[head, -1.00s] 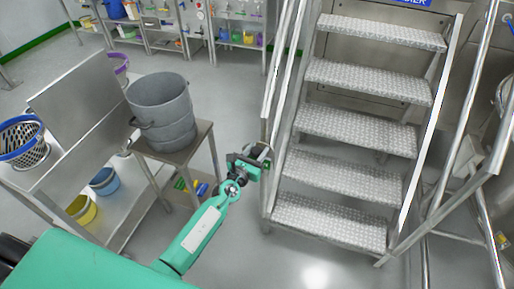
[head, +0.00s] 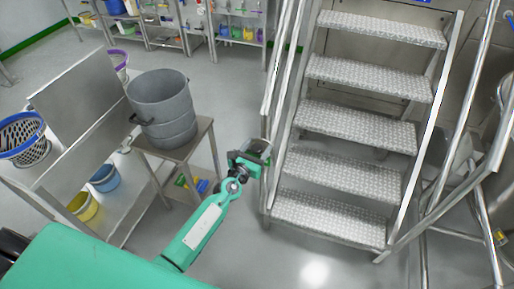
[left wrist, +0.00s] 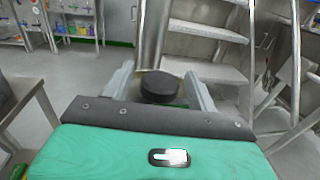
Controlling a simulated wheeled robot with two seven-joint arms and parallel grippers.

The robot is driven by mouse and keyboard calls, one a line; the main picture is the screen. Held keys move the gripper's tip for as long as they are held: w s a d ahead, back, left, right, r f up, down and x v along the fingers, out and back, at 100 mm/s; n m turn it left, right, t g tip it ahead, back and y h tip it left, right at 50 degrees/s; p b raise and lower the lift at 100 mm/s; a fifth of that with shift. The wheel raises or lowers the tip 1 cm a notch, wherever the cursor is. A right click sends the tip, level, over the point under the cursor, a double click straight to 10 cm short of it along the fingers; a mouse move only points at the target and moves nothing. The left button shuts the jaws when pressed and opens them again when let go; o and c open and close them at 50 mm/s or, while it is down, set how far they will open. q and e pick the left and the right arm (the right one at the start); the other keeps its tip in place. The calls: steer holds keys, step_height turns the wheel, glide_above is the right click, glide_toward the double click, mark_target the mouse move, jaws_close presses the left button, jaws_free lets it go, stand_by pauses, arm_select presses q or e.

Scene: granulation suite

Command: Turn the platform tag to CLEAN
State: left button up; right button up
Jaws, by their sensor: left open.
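My left gripper (head: 256,156) is beside the left front post of the platform stairs (head: 345,120), at about the height of the lower steps. In the left wrist view its two grey fingers (left wrist: 160,76) are spread apart. A dark round piece (left wrist: 159,87) shows between the fingers, in front of the metal post (left wrist: 153,35). I cannot tell whether it is the platform tag or whether the fingers touch it. No CLEAN lettering is readable in either view. My right gripper is not in view.
A grey bucket (head: 162,108) stands on a small steel table left of my arm. A steel bench (head: 75,150) with baskets and pails is further left. Shelves with coloured items line the back. Floor between table and stairs is clear.

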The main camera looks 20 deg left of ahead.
arm_select(q)
steer(key=s+a+b, duration=0.1)
steer(key=s+a, duration=0.1)
steer(key=s, duration=1.1)
steer(key=shift+s+a, duration=0.2)
steer(key=shift+s, duration=0.05)
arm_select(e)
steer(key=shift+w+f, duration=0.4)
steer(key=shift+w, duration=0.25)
arm_select(q)
steer(key=shift+f, duration=0.1)
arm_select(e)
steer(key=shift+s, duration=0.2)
